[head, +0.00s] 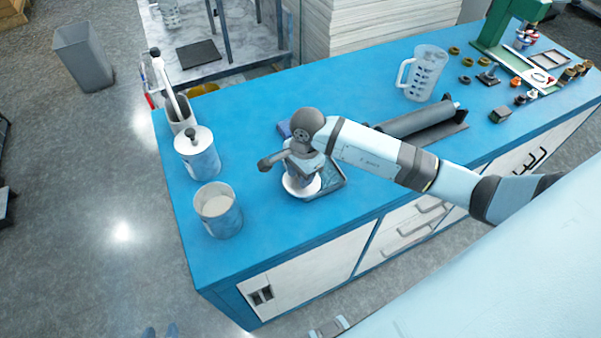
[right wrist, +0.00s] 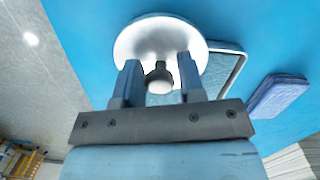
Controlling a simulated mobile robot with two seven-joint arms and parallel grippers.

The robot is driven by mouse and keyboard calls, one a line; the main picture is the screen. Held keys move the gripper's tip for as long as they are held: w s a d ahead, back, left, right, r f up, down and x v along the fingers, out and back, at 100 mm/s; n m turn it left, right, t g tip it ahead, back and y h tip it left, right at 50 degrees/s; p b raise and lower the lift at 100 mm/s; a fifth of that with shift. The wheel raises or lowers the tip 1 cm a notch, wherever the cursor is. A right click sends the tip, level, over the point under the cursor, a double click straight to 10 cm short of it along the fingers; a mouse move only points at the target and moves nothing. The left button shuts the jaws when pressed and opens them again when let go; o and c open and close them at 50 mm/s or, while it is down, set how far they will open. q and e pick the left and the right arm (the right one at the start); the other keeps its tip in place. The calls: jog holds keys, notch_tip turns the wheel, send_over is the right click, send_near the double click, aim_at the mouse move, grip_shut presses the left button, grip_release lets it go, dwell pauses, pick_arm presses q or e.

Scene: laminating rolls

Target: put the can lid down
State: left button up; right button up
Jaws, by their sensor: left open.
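The can lid (right wrist: 135,42) is a round white disc with a dark-stemmed, pale-tipped knob (right wrist: 159,82). In the head view the lid (head: 294,190) shows low over the blue bench under my right gripper (head: 302,178), overlapping the near-left edge of a shallow tray. I cannot tell whether it touches bench or tray. The right gripper's fingers (right wrist: 160,82) stand apart on both sides of the knob, with narrow gaps. An open can (head: 218,212) with pale contents stands to the left. My left gripper's open fingertips (head: 161,331) show at the bottom edge, away from the bench.
A can with a knobbed lid (head: 197,155) and a holder with a long handle (head: 178,108) stand at the bench's left end. Bare bench separates the open can and lid.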

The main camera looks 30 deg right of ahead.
jog(key=shift+o, duration=1.1)
jog(key=shift+r, duration=0.1)
jog(key=shift+r+p, duration=0.2)
jog(key=shift+p, duration=0.1)
notch_tip(320, 180, up, 12)
jog(key=d+b, duration=0.1)
jog(key=b, duration=0.1)
jog(key=shift+w+d, duration=0.15)
jog(key=shift+d, duration=0.05)
